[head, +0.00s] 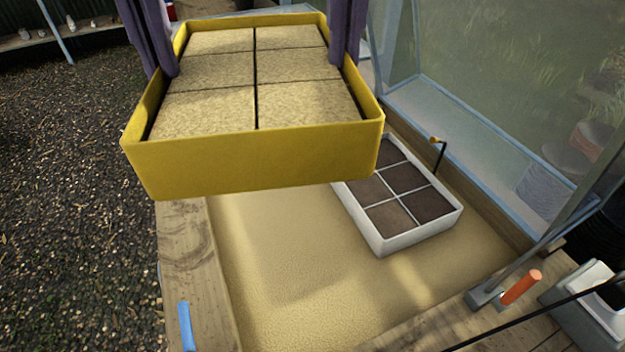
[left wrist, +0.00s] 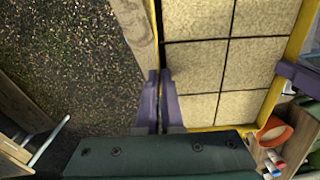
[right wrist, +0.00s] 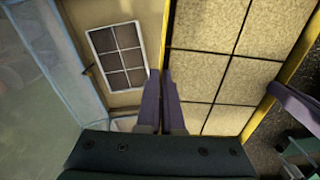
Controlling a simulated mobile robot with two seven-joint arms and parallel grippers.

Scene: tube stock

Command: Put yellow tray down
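The yellow tray (head: 256,165) is held level in the air over the left part of a sand-covered bed (head: 290,270). It holds several square tan blocks in two columns. My left gripper (head: 165,72) is shut on the tray's left wall, and the left wrist view shows its purple fingers (left wrist: 160,85) on either side of that wall. My right gripper (head: 350,62) is shut on the right wall; the right wrist view shows its fingers (right wrist: 163,85) pinching the rim. Part of the bed is hidden beneath the tray.
A white tray (head: 420,238) with several dark soil squares stands on the sand to the right. Wooden boards (head: 190,260) edge the bed. An orange-handled tool (head: 522,287) is at the front right, and glass panes (head: 500,110) rise on the right. The sand in front is clear.

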